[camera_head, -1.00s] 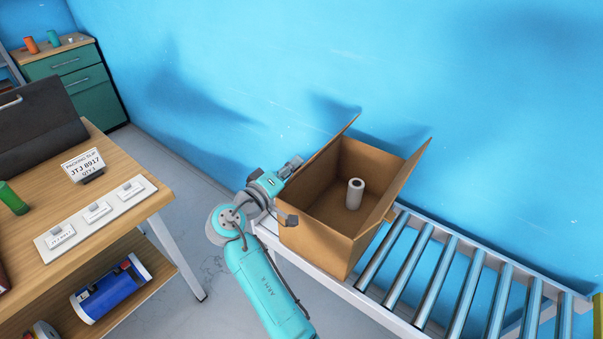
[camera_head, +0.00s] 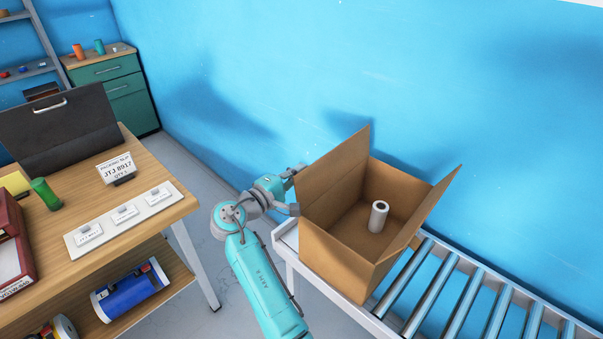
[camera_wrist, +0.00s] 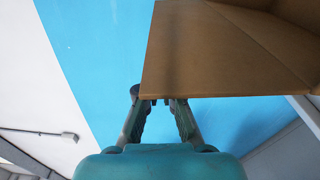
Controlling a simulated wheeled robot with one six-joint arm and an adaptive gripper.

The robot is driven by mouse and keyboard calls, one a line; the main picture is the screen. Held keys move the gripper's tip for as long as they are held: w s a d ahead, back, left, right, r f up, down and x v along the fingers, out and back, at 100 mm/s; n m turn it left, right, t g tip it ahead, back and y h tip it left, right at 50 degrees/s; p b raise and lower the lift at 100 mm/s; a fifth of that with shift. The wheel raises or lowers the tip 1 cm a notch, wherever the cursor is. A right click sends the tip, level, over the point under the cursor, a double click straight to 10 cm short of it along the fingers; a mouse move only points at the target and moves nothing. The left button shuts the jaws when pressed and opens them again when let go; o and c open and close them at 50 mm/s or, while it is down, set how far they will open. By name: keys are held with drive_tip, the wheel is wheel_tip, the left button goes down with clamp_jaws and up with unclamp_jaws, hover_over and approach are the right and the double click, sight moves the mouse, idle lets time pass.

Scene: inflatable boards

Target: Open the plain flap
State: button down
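An open cardboard box (camera_head: 345,265) stands on the conveyor. Its left flap (camera_head: 335,172) stands up and leans outward, its bare brown face towards the head view. The right flap (camera_head: 436,205) also stands up, leaning out. No print shows on the visible flap faces. My gripper (camera_head: 296,170) is at the outer side of the left flap, by its edge; its tips are partly hidden. In the wrist view a brown flap (camera_wrist: 200,60) spans the upper right, its lower edge close to my gripper's fingertips (camera_wrist: 158,98). Contact and finger gap are unclear.
A white roll (camera_head: 378,216) stands inside the box. The roller conveyor (camera_head: 470,300) runs right along the blue wall. A wooden table (camera_head: 150,215) with a packing slip sign (camera_head: 116,168) and labels stands left. Bare floor lies between table and conveyor.

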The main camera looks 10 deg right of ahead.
idle(0.4)
drive_tip(key=c, duration=1.3)
unclamp_jaws()
drive_tip(key=shift+a, duration=0.1)
drive_tip(key=v, duration=1.2)
drive_tip(key=shift+f, duration=0.1)
drive_tip(key=shift+c, duration=0.3)
